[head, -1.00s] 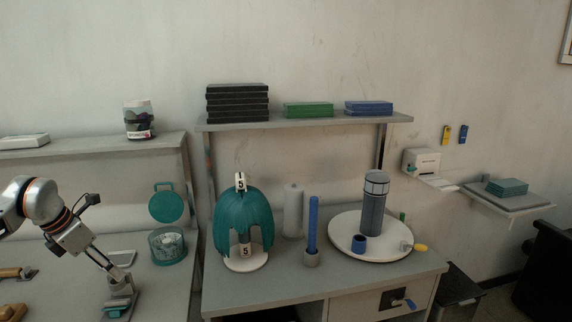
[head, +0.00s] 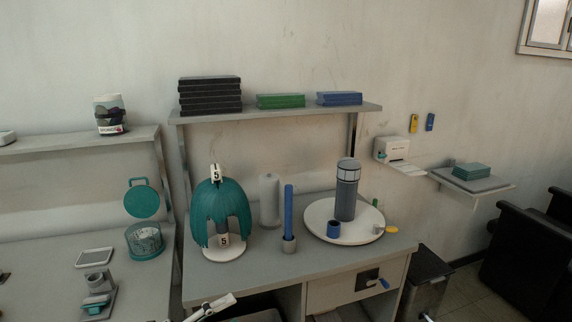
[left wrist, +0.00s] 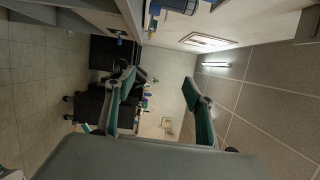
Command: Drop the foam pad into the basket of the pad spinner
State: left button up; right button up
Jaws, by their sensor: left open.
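The pad spinner is a teal basket (head: 145,241) with a pale inside. It stands on the left table, and its round teal lid (head: 142,198) is raised behind it. A stack of flat teal pads (head: 471,169) lies on the small wall shelf at right. A teal block (head: 96,305) sits on a grey stand at lower left. I cannot tell which of these is the foam pad. My left gripper (left wrist: 160,78) is open in the left wrist view, its fingers apart with nothing between them.
A teal dome (head: 222,205), a blue rod (head: 288,212) and a round white tray (head: 318,226) with a grey cylinder stand on the middle table. Black, green and blue stacks lie on the shelf (head: 290,112) above. Black chairs (head: 520,240) stand at right.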

pick_arm(q)
jog(key=s+a+f+n+y, duration=0.4)
jog(key=s+f+n+y, duration=0.2)
jog(key=s+f+n, duration=0.4)
jog(key=s+a+f+n+y, duration=0.4)
jog(key=s+f+n, duration=0.6)
jog(key=f+n, duration=0.5)
jog(key=f+y, duration=0.1)
jog(key=y, duration=0.1)
jog(key=shift+a+f+y, duration=0.25)
jog(key=shift+a+y, duration=0.05)
jog(key=shift+y, duration=0.1)
